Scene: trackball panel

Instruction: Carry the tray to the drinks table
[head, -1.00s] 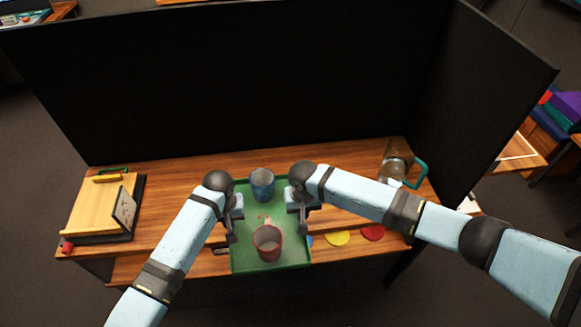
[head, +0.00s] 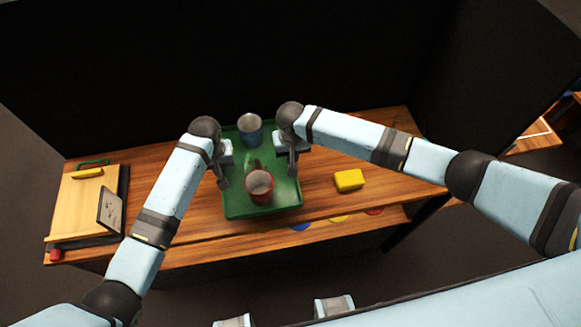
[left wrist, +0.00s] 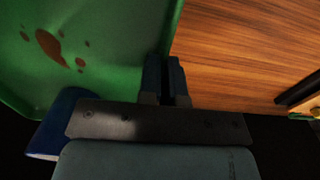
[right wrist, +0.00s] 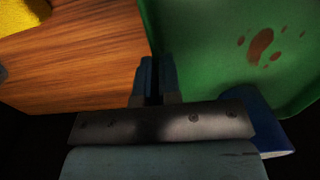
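The green tray (head: 235,207) is in the middle of the head view, over the wooden table. It carries a blue cup (head: 250,131) at the far end and a red cup (head: 260,188) at the near end. My left gripper (head: 223,180) is shut on the tray's left rim, and my right gripper (head: 293,167) is shut on its right rim. The left wrist view shows the left fingers (left wrist: 166,80) at the rim. The right wrist view shows the right fingers (right wrist: 155,80) likewise. The gap between tray and table is hard to judge. No drinks table is identifiable.
The wooden table (head: 160,215) holds a board with a yellow handle (head: 85,190) at left and a yellow block (head: 349,180) right of the tray. A black panel (head: 200,70) stands behind. Coloured discs (head: 338,219) show along the front shelf.

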